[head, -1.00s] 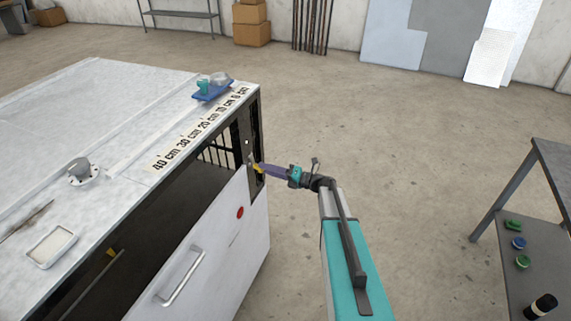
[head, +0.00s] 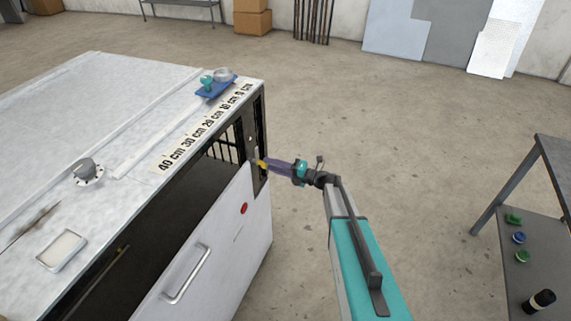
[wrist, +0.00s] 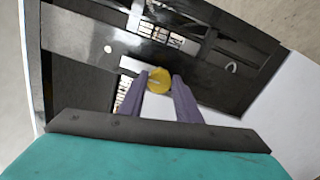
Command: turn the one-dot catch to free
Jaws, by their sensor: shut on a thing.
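The yellow catch (wrist: 159,80) is a small round knob on the dark post at the cabinet's front corner. A single pale dot (wrist: 108,48) shows on the dark plate beside it in the wrist view. My gripper (wrist: 160,84) has its two purple fingers on either side of the knob, shut on it. In the head view my gripper (head: 266,164) reaches the post from the right, and only a bit of yellow shows at its tips. The fingers partly cover the knob, and I cannot tell which way the catch is turned.
The white front panel (head: 215,255) with a handle (head: 186,274) and a red dot (head: 244,208) leans below the cabinet's dark opening. A blue tray (head: 216,88) and a centimetre scale (head: 203,130) lie on top. A side table (head: 540,270) stands right. Open floor lies between.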

